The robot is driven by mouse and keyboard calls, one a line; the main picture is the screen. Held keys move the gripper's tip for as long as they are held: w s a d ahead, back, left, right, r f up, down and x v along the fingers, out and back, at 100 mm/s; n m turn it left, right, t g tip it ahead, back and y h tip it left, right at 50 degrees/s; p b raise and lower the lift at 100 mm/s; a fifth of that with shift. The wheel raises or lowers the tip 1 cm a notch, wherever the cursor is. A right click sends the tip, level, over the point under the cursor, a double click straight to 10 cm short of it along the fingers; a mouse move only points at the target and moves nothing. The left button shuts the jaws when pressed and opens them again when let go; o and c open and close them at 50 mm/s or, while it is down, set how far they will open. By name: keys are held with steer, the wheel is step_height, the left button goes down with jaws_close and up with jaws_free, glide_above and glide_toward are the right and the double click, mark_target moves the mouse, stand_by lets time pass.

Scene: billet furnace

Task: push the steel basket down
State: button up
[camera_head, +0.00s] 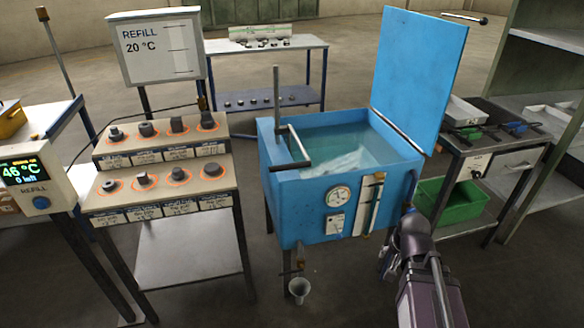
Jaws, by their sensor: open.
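The blue tank (310,208) stands in the middle with its lid (420,70) raised, and it holds greenish water (335,143). A steel rod with a bent arm and dark handle (292,167) stands at the tank's left side. The handle is above the tank's rim. The steel basket itself is not clearly seen; a pale patch in the water may be part of it or a reflection. My gripper (388,262) is open, low in front of the tank's right front corner, partly hidden by my wrist. It is apart from the handle.
A stepped rack (160,160) with several dark metal pieces stands left of the tank. A display box reading 46 °C (32,180) is at far left. A side table (490,150) and green bin (455,200) stand right. A small cup (299,288) hangs below the drain.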

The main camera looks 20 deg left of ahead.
steer(key=w+a+r+m+t+y, duration=0.2)
steer(key=a+r+m+t, duration=0.1)
steer(key=a, duration=0.7)
steer(key=w+a+r+m+t+y, duration=0.2)
steer(key=a+r, duration=0.4)
steer(key=a, duration=0.3)
steer(key=w+a+r+m+t+y, duration=0.2)
steer(key=a+r+m+t+y, duration=0.1)
steer(key=a, duration=0.7)
step_height(320, 180, up, 2)
steer(key=shift+w+a+m+t+y, duration=0.3)
steer(key=shift+m+t+y, duration=0.1)
steer(key=shift+m+t, duration=0.5)
steer(key=shift+w, duration=0.1)
